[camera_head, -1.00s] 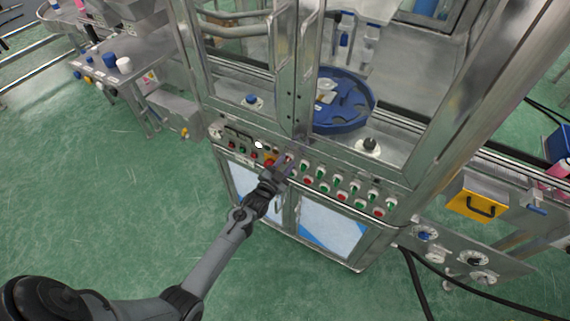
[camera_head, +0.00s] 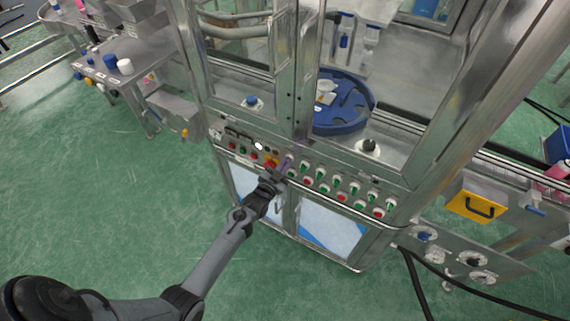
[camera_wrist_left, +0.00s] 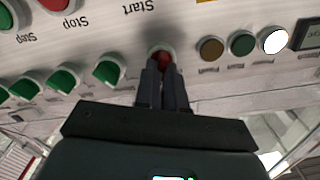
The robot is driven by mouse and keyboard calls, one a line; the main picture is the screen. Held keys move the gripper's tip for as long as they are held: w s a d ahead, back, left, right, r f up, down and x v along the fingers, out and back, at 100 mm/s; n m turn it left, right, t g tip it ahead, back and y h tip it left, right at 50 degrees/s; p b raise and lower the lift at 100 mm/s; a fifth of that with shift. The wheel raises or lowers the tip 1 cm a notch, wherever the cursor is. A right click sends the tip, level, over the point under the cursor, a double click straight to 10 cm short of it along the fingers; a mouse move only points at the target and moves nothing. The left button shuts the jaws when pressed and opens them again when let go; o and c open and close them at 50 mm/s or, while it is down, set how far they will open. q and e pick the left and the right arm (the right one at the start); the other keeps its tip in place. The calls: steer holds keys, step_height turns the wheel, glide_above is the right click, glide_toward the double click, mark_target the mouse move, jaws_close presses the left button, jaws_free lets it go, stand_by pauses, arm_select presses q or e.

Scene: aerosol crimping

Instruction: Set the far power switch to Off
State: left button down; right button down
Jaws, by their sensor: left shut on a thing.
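My left gripper (camera_head: 286,164) reaches up to the switch panel (camera_head: 325,186) on the front of the glazed machine. In the left wrist view the two fingers (camera_wrist_left: 163,68) are close together, shut on a small red switch knob (camera_wrist_left: 161,56) on a round base, near the word "Start". The fingertips cover part of this knob, so I cannot read its setting. A row of green switch knobs (camera_wrist_left: 108,71) runs to the left of it in this view. My right gripper is not in view.
Brown, dark green and white round lamps (camera_wrist_left: 274,40) sit beside the held knob. A yellow-and-red control (camera_head: 271,161) is close to the gripper.

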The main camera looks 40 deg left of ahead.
arm_select(q)
steer(key=n, duration=0.3)
steer(key=n+p, duration=0.1)
steer(key=n, duration=0.2)
steer(key=n+p, duration=0.1)
steer(key=n, duration=0.3)
steer(key=shift+a, duration=0.35)
stand_by(0.3)
steer(key=c, duration=1.2)
jaws_free()
steer(key=shift+s, duration=0.15)
